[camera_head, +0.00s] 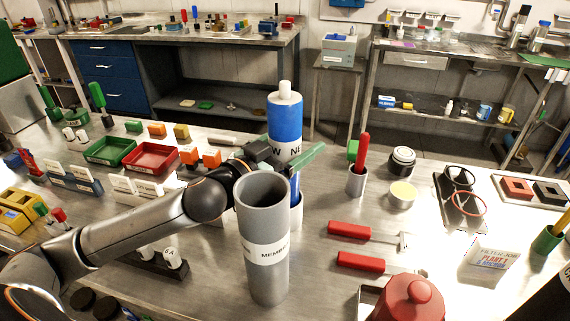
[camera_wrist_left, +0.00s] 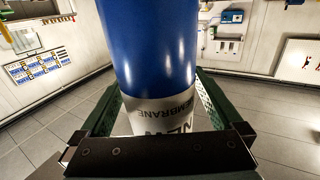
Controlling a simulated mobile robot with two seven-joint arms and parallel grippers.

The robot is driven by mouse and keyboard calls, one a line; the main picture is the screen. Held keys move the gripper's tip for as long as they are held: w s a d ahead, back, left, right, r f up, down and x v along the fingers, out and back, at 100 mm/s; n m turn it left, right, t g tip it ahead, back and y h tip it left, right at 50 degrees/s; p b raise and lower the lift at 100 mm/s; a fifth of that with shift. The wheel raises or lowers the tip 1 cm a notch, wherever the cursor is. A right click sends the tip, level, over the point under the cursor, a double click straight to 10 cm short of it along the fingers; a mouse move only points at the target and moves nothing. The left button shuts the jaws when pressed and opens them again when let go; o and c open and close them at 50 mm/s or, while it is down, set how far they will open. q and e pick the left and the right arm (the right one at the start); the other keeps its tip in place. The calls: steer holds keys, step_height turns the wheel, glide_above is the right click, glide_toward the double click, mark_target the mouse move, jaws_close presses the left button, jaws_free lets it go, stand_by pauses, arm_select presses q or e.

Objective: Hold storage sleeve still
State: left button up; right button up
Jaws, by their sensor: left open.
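A tall blue cylinder (camera_head: 285,116) with a white top knob and a "NEW MEMBRANE" label stands upright behind the grey tube. Its lower end meets a white holder (camera_head: 297,212), mostly hidden. The grey open-topped tube (camera_head: 267,284), labelled "MEMBRANE", stands upright in front; which of these is the storage sleeve I cannot tell. My left gripper (camera_head: 284,158) is open, with its green fingers on either side of the blue cylinder near the label. The left wrist view shows the cylinder (camera_wrist_left: 150,45) between the fingers. Contact cannot be told. My right gripper is not in view.
Red-handled tools (camera_head: 350,230) and a red lidded pot (camera_head: 412,300) lie right of the grey tube. A grey cup with a red handle (camera_head: 356,181) stands behind them. Green (camera_head: 108,151) and red (camera_head: 151,158) trays and small blocks crowd the left.

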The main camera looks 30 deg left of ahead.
arm_select(q)
jaws_close()
stand_by(0.9)
steer(key=shift+r, duration=0.1)
